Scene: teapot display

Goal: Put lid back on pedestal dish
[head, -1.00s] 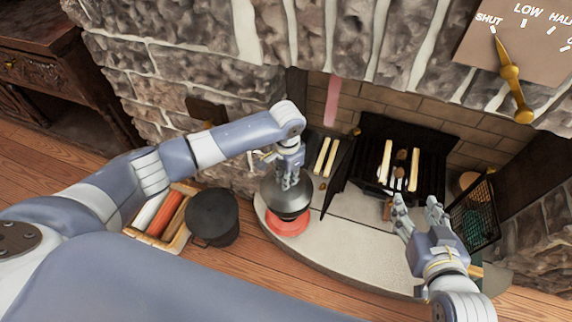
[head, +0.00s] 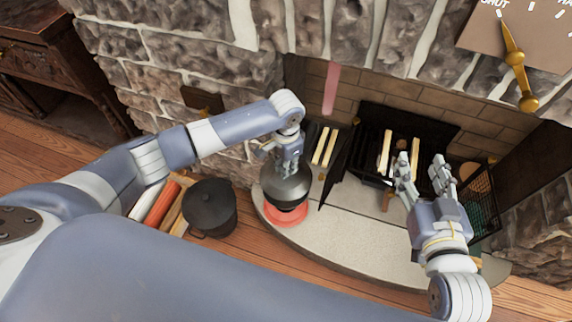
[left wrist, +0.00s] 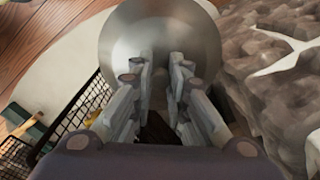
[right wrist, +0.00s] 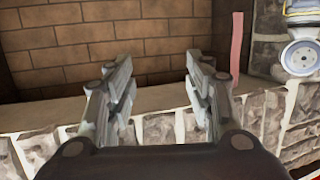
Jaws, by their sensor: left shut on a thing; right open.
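A grey metallic domed piece (head: 284,184), which looks like the lid, sits below my left gripper (head: 288,170). The gripper is shut on its top. In the left wrist view the round metal surface (left wrist: 160,35) fills the space beyond the fingers. Below it is a red round base (head: 286,216) on the pale hearth, apparently the dish's foot. Whether the lid touches the dish is hidden. My right gripper (head: 422,170) is open and empty over the hearth's right side. In the right wrist view its fingers (right wrist: 160,75) are apart with brick behind.
A black lidded pot (head: 210,208) and a wooden crate (head: 170,212) stand left of the hearth (head: 350,232). A fireplace grate (head: 402,150) with logs is at the back. A mesh screen (head: 480,190) stands at right. The stone wall is close behind my left arm.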

